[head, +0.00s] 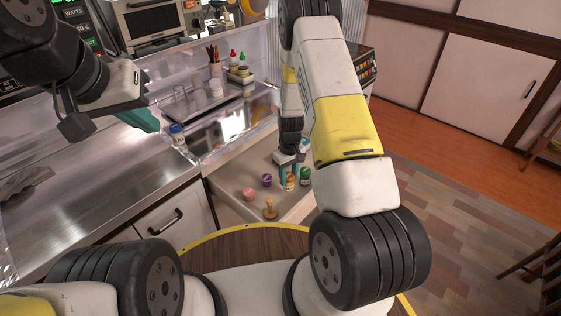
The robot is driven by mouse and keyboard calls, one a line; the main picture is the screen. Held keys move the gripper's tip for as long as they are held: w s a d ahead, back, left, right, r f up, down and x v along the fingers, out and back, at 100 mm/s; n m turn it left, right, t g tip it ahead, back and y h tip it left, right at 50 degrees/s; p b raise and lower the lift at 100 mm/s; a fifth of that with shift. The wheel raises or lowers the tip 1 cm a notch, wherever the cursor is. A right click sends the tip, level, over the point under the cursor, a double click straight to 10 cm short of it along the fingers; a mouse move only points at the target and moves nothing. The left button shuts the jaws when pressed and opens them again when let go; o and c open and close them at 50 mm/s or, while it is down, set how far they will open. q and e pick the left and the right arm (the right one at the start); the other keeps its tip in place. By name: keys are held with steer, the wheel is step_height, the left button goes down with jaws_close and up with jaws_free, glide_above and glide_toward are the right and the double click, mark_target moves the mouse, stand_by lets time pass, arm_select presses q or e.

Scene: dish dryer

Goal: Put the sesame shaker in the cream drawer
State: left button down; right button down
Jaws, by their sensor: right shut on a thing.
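The cream drawer (232,193) is pulled open below the counter. My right gripper (289,178) reaches down into it from above with its teal fingers. It is shut on a small shaker with an orange-brown label (290,184), which appears to be the sesame shaker. The shaker is upright and low in the drawer; I cannot tell whether it touches the drawer floor. My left gripper (143,118) hangs over the counter at the left, away from the drawer. Only part of its teal fingers shows, so its opening is unclear.
In the drawer are a pink item (248,194), a purple-topped jar (266,180), a wooden stamp-like item (270,209) and a green-topped jar (305,175) close beside my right gripper. A blue-capped bottle (177,133) stands on the counter. The steel counter (110,190) is mostly clear.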

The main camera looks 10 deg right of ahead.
mark_target(288, 183)
steer(key=shift+f, duration=1.7)
steer(key=shift+f, duration=0.15)
steer(key=c, duration=0.9)
jaws_free()
